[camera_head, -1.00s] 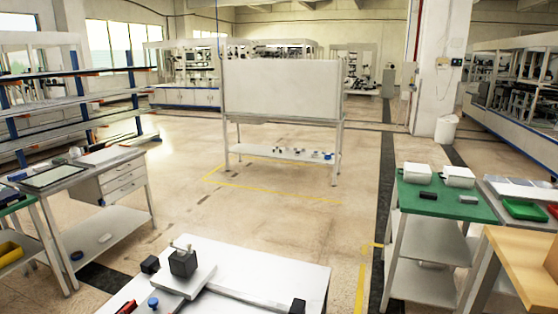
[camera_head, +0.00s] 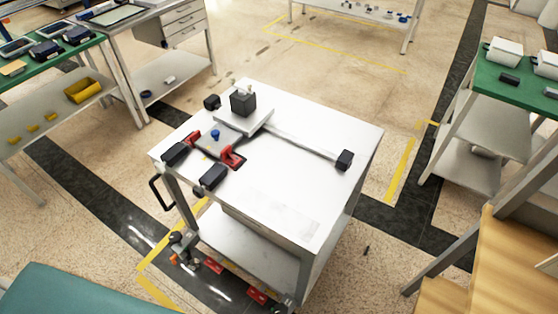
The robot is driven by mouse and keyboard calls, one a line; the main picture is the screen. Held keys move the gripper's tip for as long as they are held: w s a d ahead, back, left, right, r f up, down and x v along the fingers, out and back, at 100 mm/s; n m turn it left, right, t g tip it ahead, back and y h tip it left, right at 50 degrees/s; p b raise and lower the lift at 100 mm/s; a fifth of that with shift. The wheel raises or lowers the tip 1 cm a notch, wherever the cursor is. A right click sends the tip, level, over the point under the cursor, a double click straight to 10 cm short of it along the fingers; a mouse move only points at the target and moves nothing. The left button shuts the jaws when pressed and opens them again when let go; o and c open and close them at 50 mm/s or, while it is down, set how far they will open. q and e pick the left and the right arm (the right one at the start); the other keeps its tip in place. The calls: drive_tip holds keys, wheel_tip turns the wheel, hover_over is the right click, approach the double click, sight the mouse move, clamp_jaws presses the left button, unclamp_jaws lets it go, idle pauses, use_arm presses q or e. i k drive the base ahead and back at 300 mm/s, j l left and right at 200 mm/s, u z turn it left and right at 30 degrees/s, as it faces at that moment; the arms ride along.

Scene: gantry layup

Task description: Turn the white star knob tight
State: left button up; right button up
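A white-topped cart (camera_head: 300,195) stands in the middle of the head view. On its far part a dark block (camera_head: 243,102) sits on a light grey plate (camera_head: 262,116). A small pale part shows just behind the block's top; I cannot tell whether it is the white star knob. A small blue knob (camera_head: 215,135) stands on the cart top in front of the plate, between red clamp-like parts (camera_head: 232,157). Neither of my grippers shows in this view.
A long bar ends in a black block (camera_head: 344,160) on the cart top. A green-topped table (camera_head: 515,88) stands at the right and wooden steps (camera_head: 500,260) at lower right. A grey desk with drawers (camera_head: 190,32) is at upper left. Floor is open beyond the cart.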

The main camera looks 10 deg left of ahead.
sight(159, 166)
drive_tip(key=k+u, duration=0.15)
drive_tip(key=u, duration=1.2)
